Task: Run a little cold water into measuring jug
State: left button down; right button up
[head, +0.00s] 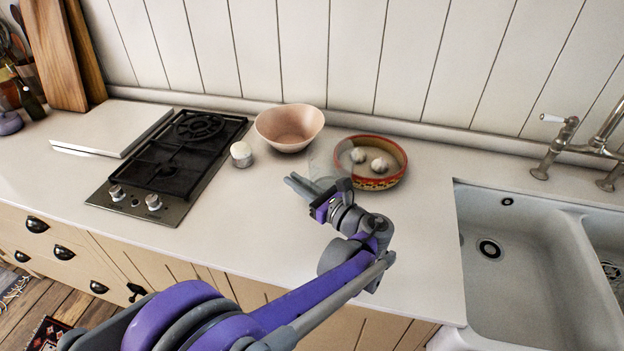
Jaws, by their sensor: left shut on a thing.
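The measuring jug (322,160) is clear and hard to make out, in the middle of the head view, in front of the red patterned bowl's left side. My left gripper (301,187) reaches up to its near side and is shut on it; the exact grip is unclear, and whether the jug touches the counter I cannot tell. The tap (563,140), metal with a white lever handle, stands at the back right beside the white sink (520,265). No water shows in the sink. My right gripper is out of view.
The patterned bowl (390,182) holds pale garlic-like bulbs, right behind the jug. A pink bowl (289,126) and a small white-topped cup (241,154) stand left of it, near the black gas hob (170,160). The counter (425,235) is clear between bowl and sink.

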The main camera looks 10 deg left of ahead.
pick_arm(q)
jog(key=shift+r, duration=0.1)
notch_tip(320, 180, up, 10)
jog(key=shift+p, duration=0.45)
dwell(0.5)
dwell(0.5)
